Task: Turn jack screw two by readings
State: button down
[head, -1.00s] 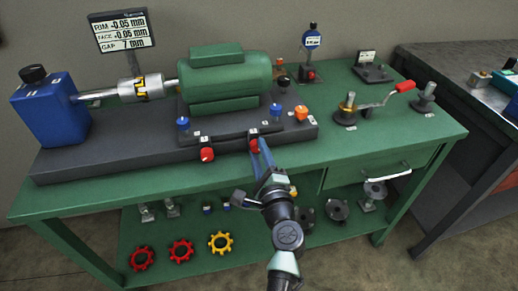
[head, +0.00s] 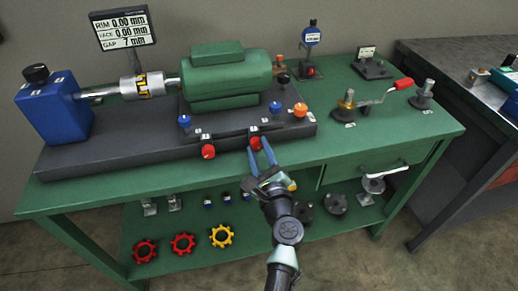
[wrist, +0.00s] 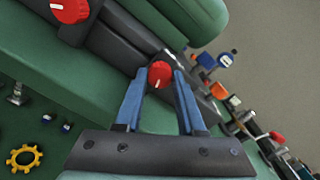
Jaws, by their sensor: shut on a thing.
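The red jack screw knob (head: 254,142) sits on the front edge of the dark base, below the green motor (head: 225,75). It also shows in the wrist view (wrist: 160,74), with a pale mark on its face. My gripper (wrist: 161,76) has its blue fingers on either side of this knob and is shut on it. A second red knob (head: 208,151) is to its left and also shows in the wrist view (wrist: 70,10). The readout (head: 123,28) shows RIM 0.00 mm, FACE 0.00 mm and GAP 7 mm.
A blue unit (head: 55,105) joins the motor through a silver coupling (head: 143,85). Blue knobs (head: 184,121) and orange knobs (head: 300,109) stand near the motor feet. A red-handled crank (head: 385,93) lies at right. Red and yellow star pieces (head: 221,236) lie on the lower shelf.

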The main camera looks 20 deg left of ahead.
jog(key=c, duration=0.5)
grip_release()
jog(key=p+v, duration=0.1)
jog(key=v, duration=1.2)
